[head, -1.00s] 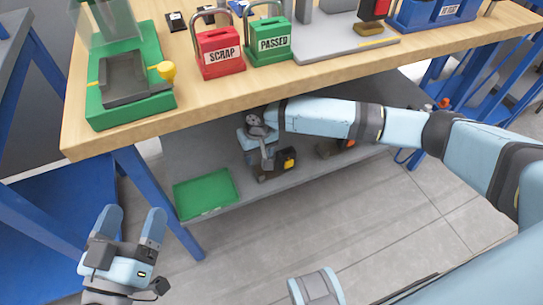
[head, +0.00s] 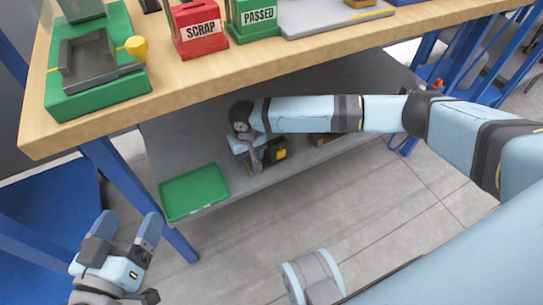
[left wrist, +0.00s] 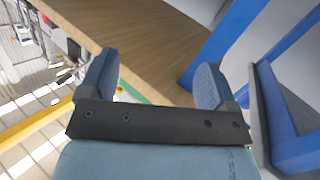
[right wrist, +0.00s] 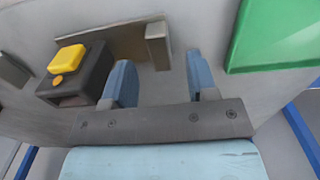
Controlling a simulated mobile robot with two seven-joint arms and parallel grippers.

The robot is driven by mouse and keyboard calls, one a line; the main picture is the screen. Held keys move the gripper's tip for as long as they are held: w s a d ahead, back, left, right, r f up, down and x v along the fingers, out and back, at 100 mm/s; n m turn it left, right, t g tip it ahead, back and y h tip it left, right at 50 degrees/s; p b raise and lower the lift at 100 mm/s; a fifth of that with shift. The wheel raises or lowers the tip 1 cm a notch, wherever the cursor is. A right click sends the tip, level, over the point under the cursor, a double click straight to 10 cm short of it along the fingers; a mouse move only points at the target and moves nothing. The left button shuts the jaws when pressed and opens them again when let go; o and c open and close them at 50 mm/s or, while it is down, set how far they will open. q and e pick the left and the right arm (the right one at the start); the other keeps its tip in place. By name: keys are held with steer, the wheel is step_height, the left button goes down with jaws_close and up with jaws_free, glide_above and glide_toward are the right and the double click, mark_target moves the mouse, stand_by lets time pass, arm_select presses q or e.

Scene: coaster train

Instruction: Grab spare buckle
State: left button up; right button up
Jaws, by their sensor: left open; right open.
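A spare buckle (head: 280,154), dark with a yellow button, sits on the grey shelf under the bench. My right gripper (head: 260,160) reaches down just left of it in the head view and partly hides it. In the right wrist view the buckle's dark body and yellow button (right wrist: 70,68) lie left of my open right fingers (right wrist: 161,78). A brown-grey bar with a raised end block (right wrist: 158,45) lies beyond the fingertips. Nothing is between the fingers. My left gripper (head: 124,228) is open and empty, left of the bench; it also shows in the left wrist view (left wrist: 155,82).
A green tray (head: 193,191) lies on the shelf (head: 165,145) left of the gripper. Another dark item is partly hidden behind my right arm. The bench top (head: 110,125) overhangs the shelf, with red SCRAP (head: 196,30) and green PASSED (head: 252,18) bins on it.

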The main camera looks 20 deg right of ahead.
mark_target(269, 161)
step_height(269, 161, down, 4)
steer(key=shift+f+b, duration=0.1)
steer(key=shift+b, duration=1)
arm_select(q)
steer(key=shift+w+a+m+t, duration=0.35)
steer(key=shift+w+m+t, duration=0.15)
steer(key=shift+w+m, duration=0.25)
arm_select(e)
jaws_close()
